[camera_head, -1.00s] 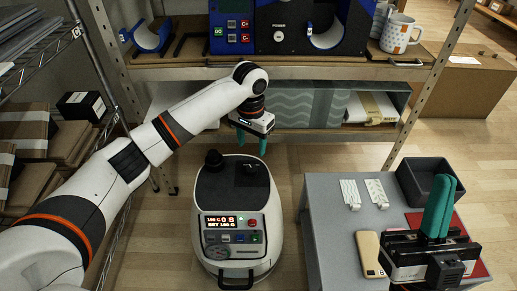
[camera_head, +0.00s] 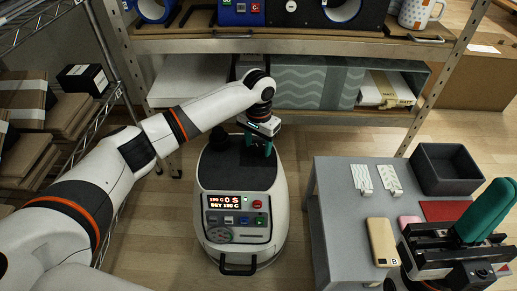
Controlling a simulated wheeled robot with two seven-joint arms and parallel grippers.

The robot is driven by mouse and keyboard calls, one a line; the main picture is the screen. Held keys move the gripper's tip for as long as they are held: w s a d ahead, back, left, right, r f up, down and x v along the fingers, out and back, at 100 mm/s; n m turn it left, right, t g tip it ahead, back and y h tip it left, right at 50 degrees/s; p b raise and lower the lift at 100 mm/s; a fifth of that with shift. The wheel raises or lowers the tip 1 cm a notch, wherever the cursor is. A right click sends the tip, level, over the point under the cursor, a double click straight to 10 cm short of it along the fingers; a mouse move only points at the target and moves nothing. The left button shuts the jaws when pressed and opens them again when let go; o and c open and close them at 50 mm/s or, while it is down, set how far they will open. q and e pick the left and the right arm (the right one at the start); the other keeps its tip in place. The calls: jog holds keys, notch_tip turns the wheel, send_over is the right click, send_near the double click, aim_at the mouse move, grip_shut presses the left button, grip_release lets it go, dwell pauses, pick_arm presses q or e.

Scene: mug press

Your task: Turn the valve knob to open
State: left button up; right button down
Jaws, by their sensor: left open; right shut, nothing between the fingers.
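A white floor machine (camera_head: 207,235) with a dark top stands at the middle, with a lit display (camera_head: 235,202) and buttons on its front. I cannot tell which of these is the valve knob. My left gripper (camera_head: 260,148) is open, fingers pointing down at the right rear of the top; contact cannot be told. My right gripper (camera_head: 485,212) is shut and empty at the right, over the grey table's front.
A grey table (camera_head: 340,225) at the right carries a dark open bin (camera_head: 447,170), two white patterned strips, a tan phone-like item (camera_head: 382,242) and a red mat. A shelf (camera_head: 300,47) with a blue press stands behind the machine. Boxes fill a left rack. Floor is clear between machine and table.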

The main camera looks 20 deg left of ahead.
pick_arm(q)
jog(key=shift+f, duration=0.25)
jog(key=c, duration=1)
